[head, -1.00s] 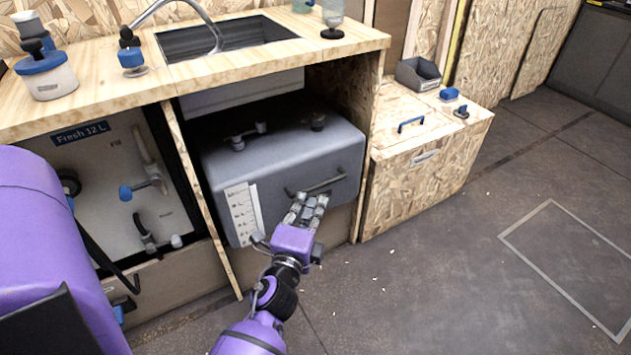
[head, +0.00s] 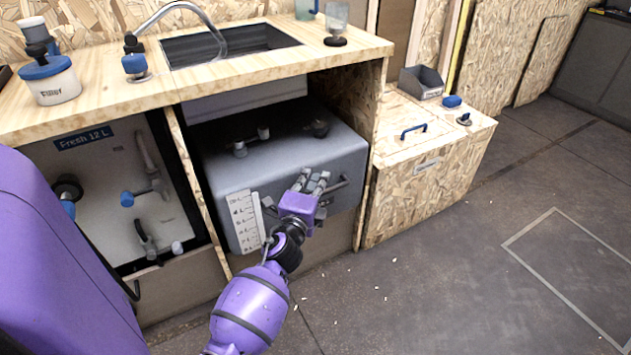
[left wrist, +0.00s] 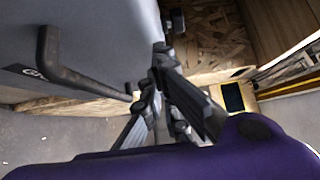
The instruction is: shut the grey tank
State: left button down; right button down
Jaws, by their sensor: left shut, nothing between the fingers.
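The grey tank (head: 285,168) sits in the bay under the sink counter, its front reaching forward out of the opening. Its front has a dark bar handle (head: 338,187) and a white level scale (head: 243,222). My left gripper (head: 311,181) is shut and empty, in front of the tank by the handle, hiding part of the handle. In the left wrist view the tank (left wrist: 105,35) fills the upper left. The handle (left wrist: 52,65) is left of the fingers (left wrist: 162,72), not between them. Whether the fingertips touch the tank I cannot tell. My right gripper is not in view.
Left of the tank, beyond a thin wood panel, stands the white Fresh 12 L tank (head: 105,185). A wooden box (head: 425,165) with a blue handle stands right. The counter (head: 110,100) overhangs the bay. The floor (head: 440,280) at right is clear except for small white bits.

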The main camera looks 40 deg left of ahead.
aim_at(304, 164)
pick_arm(q)
jog(key=a, duration=0.1)
jog(key=w+a, duration=0.1)
jog(key=a, duration=0.1)
jog(key=w+a, duration=0.1)
jog(key=a, duration=0.1)
dwell(0.3)
jog(key=shift+s, duration=0.1)
